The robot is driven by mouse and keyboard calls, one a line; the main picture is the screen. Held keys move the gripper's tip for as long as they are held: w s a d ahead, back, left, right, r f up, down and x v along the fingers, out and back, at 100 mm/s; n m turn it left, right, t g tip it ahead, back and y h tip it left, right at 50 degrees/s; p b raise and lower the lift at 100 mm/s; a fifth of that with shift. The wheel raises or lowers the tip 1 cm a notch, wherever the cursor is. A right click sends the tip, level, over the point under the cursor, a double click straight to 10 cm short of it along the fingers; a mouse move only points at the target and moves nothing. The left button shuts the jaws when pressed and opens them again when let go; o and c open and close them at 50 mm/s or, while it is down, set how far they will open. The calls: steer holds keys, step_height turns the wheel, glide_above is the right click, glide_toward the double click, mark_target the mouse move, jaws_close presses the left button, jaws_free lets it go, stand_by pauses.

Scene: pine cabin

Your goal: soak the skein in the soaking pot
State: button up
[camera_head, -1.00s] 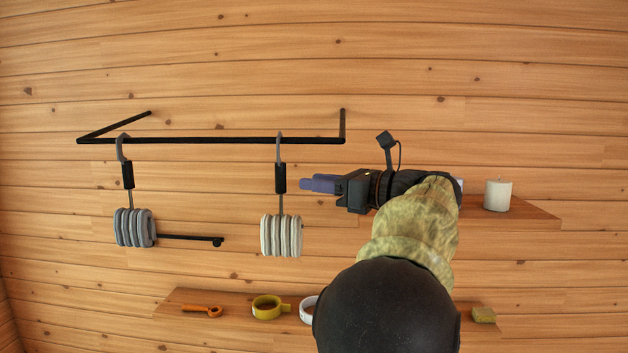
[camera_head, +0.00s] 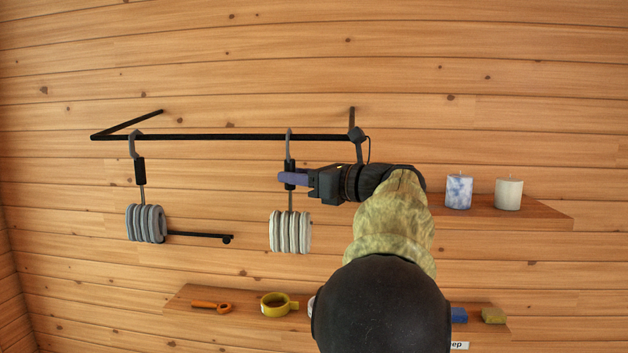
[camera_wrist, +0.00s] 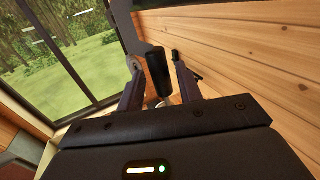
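Two skeins hang by hooks with black grips from a black wall rail (camera_head: 230,137): a grey-blue skein (camera_head: 146,223) at the left and a cream-white skein (camera_head: 290,232) at the right. My gripper (camera_head: 286,178) is at the black grip of the white skein's hook, above that skein. In the wrist view my gripper (camera_wrist: 160,85) is open, with the black grip (camera_wrist: 156,70) between its fingers, nearer the right one. I cannot tell that either finger touches it. No soaking pot can be made out.
An upper shelf (camera_head: 545,213) at the right holds a blue-marbled candle (camera_head: 459,192) and a white candle (camera_head: 508,194). A short black rod (camera_head: 200,235) sticks out behind the grey-blue skein.

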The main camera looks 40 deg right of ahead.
jaws_close()
steer(key=shift+r+p, duration=1.25)
steer(key=shift+p, duration=0.05)
steer(key=shift+a, duration=0.1)
steer(key=shift+s+a+b, duration=0.7)
steer(key=shift+s+a, duration=0.45)
steer(key=shift+a, duration=0.15)
steer(key=shift+s+a+b, duration=0.65)
steer(key=shift+s+a, duration=0.45)
steer(key=shift+a, duration=0.2)
